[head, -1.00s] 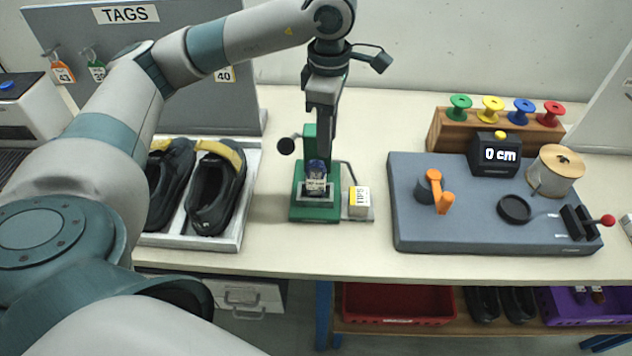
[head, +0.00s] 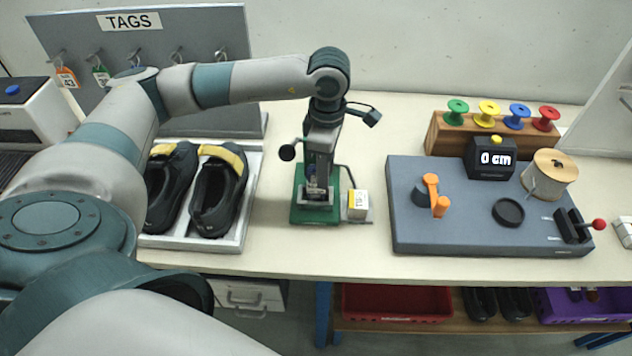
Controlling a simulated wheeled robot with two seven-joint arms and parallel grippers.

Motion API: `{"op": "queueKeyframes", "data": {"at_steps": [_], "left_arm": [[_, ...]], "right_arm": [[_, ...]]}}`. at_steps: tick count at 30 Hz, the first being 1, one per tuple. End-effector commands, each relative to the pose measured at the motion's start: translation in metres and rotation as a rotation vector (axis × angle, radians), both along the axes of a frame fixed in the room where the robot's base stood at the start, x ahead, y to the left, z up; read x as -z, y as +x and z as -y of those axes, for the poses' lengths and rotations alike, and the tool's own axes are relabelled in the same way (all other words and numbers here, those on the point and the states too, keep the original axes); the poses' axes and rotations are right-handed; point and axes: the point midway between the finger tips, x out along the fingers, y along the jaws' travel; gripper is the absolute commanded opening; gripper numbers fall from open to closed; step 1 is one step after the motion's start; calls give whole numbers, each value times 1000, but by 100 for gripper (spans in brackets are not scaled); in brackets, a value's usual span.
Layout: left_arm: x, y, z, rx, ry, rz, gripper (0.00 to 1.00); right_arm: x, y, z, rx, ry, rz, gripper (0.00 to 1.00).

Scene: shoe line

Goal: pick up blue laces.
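My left gripper (head: 317,180) points straight down into the green press stand (head: 315,215) at the middle of the table. A small dark blue bundle (head: 312,181), perhaps the blue laces, shows only in part at the fingertips, above the press's grey holder. The fingers hide most of it, and I cannot tell whether they are closed on it. A blue spool (head: 517,117) stands on the wooden rack (head: 475,137) at the back right, far from the gripper. My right gripper is out of view.
A box marked TIPS (head: 358,205) stands just right of the press. A tray (head: 245,225) with black shoes lies to its left. A grey measuring board (head: 450,235) is at the right. A purple crate (head: 590,312) sits on the shelf below.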

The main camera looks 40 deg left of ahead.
Motion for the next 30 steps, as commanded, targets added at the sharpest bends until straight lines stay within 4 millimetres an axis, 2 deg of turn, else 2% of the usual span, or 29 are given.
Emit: {"op": "queueKeyframes", "data": {"at_steps": [9,15,30], "left_arm": [[25,1,-4,-1,1,-4,29],[47,1,-3,0,0,-3,29],[51,2,-4,0,0,-1,29]], "right_arm": [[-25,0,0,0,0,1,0],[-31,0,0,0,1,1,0],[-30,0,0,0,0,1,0]]}}
